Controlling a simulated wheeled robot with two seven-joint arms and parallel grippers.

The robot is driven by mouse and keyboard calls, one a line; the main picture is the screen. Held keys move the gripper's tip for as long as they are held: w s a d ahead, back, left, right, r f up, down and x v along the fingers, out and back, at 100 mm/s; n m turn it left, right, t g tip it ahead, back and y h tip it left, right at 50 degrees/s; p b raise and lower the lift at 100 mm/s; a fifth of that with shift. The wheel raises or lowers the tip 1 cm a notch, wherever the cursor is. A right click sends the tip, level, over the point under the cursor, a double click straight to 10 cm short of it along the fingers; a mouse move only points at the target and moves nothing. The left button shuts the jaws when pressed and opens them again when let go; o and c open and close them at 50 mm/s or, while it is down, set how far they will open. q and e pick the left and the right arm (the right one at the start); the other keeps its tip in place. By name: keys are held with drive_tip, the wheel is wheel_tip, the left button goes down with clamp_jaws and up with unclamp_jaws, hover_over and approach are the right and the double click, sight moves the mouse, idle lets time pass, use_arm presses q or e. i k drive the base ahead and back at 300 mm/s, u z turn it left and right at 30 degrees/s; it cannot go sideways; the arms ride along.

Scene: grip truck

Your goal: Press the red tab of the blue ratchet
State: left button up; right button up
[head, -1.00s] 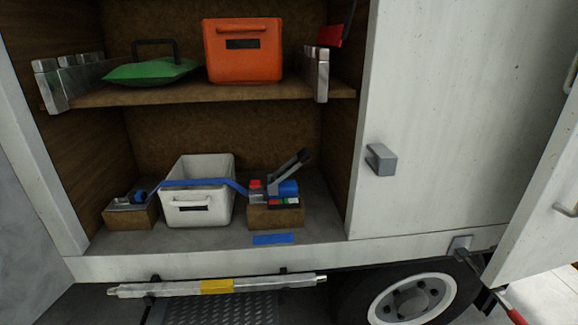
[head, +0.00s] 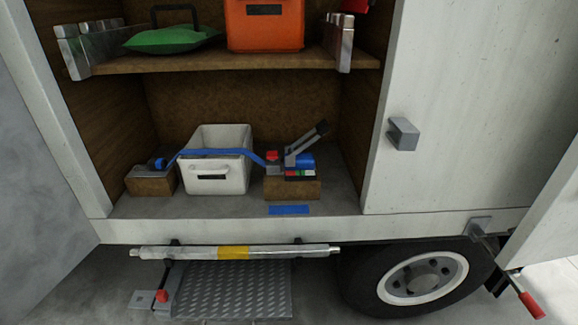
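The blue ratchet (head: 304,162) sits on a wooden block (head: 293,188) at the right of the truck's lower compartment. Its grey lever (head: 306,142) stands up, tilted to the right, with a dark end. A red tab (head: 272,156) shows at the ratchet's left side, and small red, white and green patches show on its front. A blue strap (head: 213,152) runs left from the ratchet across a white bin (head: 220,178) to a blue fitting (head: 160,164) on another wooden block. Neither of my grippers is in view.
The shelf (head: 200,63) above holds a green bag (head: 170,40) and an orange box (head: 266,25). A blue strip (head: 289,210) lies on the compartment floor before the ratchet. A closed door with a grey latch (head: 402,134) is right. A metal bar (head: 285,252) and tread-plate step (head: 235,290) are below.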

sight(272, 155)
drive_tip(key=z, duration=0.6)
drive_tip(key=k, duration=0.65)
drive_tip(key=z, duration=0.8)
drive_tip(key=i, duration=1.3)
drive_tip(key=u, duration=0.75)
